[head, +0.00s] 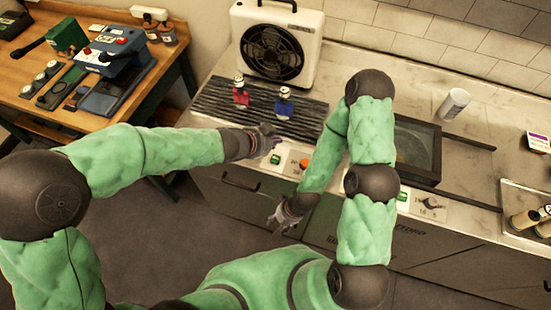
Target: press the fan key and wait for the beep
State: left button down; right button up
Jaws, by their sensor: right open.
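The white fan unit (275,42) with a round black grille stands at the back of the counter. A control panel on the counter's front edge carries a green-lit key (275,159) and an orange-red knob (304,163). I cannot read which key is the fan key. My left gripper (274,143) is just above the green-lit key; I cannot tell whether it touches, or whether its fingers are apart. My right gripper (280,220) hangs open and empty in front of the counter, below the panel.
A ribbed dark rack (225,108) holds a red figure (240,95) and a blue figure (284,105). A dark glass-topped box (415,150), a second panel (425,204), a white cylinder (453,103) and a tray (515,196) are at right. A wooden bench (30,85) with tools is at left.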

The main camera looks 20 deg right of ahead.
pick_arm(q)
jog(key=b, duration=0.6)
send_over(275, 160)
notch_tip(275, 160, down, 7)
jog(key=shift+r, duration=0.15)
jog(key=shift+f+b, duration=0.5)
jog(key=shift+b, duration=0.1)
jog(key=shift+f, duration=0.1)
dwell(0.4)
jog(key=shift+f+b, duration=0.3)
jog(key=shift+f, duration=0.05)
jog(key=shift+f+b, duration=0.4)
jog(key=shift+f, duration=0.05)
dwell(0.7)
jog(key=shift+r, duration=0.2)
jog(key=shift+r+p, duration=0.75)
jog(key=shift+p, duration=0.2)
